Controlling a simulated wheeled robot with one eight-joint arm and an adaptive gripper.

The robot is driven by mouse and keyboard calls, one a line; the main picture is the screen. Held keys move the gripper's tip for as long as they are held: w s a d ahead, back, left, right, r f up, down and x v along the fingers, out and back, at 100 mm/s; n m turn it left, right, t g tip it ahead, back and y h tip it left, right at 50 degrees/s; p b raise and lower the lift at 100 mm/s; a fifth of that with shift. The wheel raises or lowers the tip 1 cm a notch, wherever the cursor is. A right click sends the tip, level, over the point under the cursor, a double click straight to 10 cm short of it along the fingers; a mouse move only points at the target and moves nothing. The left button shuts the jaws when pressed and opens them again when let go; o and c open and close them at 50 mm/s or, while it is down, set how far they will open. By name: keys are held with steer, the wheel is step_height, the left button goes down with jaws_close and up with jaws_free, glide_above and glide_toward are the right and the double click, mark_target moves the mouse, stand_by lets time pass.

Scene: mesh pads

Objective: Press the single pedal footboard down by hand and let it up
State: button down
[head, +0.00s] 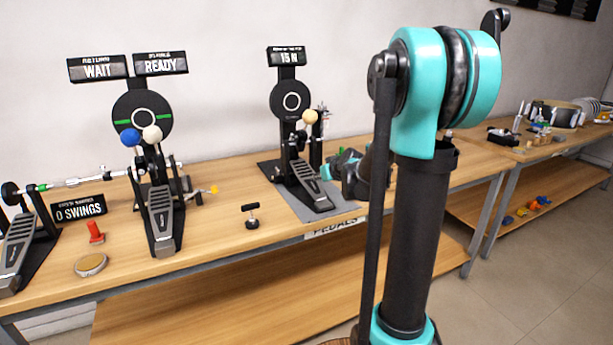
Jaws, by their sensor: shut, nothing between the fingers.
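My gripper (335,168) is just right of the footboard, shut and empty, partly hidden by my arm. I cannot tell whether it touches the pedal.
A double pedal (163,215) with WAIT and READY signs stands at left, joined by a rod to a second footboard (14,245).

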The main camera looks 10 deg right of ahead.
steer(key=shift+s+d, duration=0.1)
steer(key=shift+s, duration=0.25)
step_height(320, 180, up, 4)
stand_by(0.4)
steer(key=s+f+m+g+h, duration=0.1)
steer(key=s+f+g, duration=0.1)
steer(key=s+f, duration=0.4)
steer(key=s+d+f+m+g+h, duration=0.1)
steer(key=s+f, duration=0.5)
steer(key=s, duration=1.1)
steer(key=s+d+f+m+g+h, duration=0.1)
steer(key=s+f+g, duration=0.2)
steer(key=s, duration=0.9)
step_height(320, 180, down, 3)
steer(key=shift+f+m+g+h, duration=0.1)
steer(key=shift+m+g+h, duration=0.2)
